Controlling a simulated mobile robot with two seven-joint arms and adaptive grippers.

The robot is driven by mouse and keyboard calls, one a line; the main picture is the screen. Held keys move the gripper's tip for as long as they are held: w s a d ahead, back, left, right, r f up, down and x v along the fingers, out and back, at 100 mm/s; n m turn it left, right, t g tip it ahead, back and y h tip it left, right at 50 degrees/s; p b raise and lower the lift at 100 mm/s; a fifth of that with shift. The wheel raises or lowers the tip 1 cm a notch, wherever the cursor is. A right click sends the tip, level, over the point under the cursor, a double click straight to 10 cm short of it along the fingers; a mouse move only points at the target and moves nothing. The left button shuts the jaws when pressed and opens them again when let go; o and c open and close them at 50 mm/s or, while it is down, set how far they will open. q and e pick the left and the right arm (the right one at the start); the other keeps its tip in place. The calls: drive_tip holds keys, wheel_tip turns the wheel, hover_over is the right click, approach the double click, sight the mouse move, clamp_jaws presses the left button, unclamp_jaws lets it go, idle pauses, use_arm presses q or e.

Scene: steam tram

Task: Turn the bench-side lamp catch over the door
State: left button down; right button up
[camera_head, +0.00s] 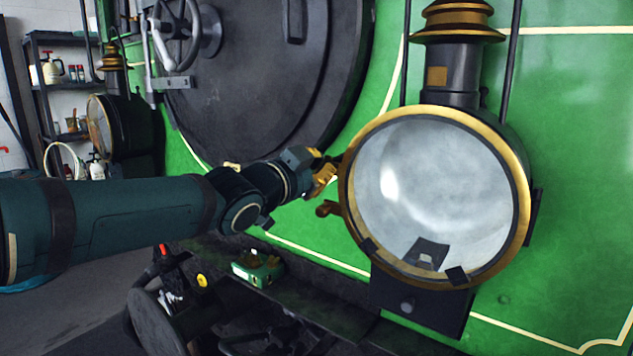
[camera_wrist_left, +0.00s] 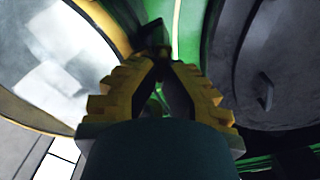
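The round lamp (camera_head: 432,200) with a brass rim and pale glass door stands at the right in the head view. It also shows at the left of the left wrist view (camera_wrist_left: 45,60). My left gripper (camera_head: 328,168) is at the lamp's left rim. In the left wrist view its yellow fingers (camera_wrist_left: 160,62) come together at the tips around a small dark piece, which looks like the lamp catch (camera_wrist_left: 152,32). The fingers mostly hide it. A copper-coloured lug (camera_head: 327,208) juts out just below the gripper. My right gripper is not in view.
The dark round smokebox door (camera_head: 265,85) is behind the gripper, with a handwheel (camera_head: 175,35). A second lamp (camera_head: 108,125) is at the far left. A green and white box (camera_head: 257,268) sits on the ledge below my arm. Shelves (camera_head: 68,85) stand behind.

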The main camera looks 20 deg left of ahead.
use_arm(q)
drive_tip(key=shift+d+f+m+b, duration=0.15)
drive_tip(key=shift+m+b, duration=0.7)
drive_tip(key=shift+m, duration=0.95)
drive_tip(key=shift+f+m+b, duration=0.15)
drive_tip(key=shift+m+b, duration=0.7)
drive_tip(key=shift+m, duration=0.95)
drive_tip(key=shift+d+f+m+b, duration=0.15)
drive_tip(key=shift+m+b, duration=0.7)
drive_tip(key=shift+m, duration=0.95)
drive_tip(key=c, duration=1.1)
unclamp_jaws()
drive_tip(key=shift+s+a, duration=0.1)
drive_tip(key=v, duration=1.2)
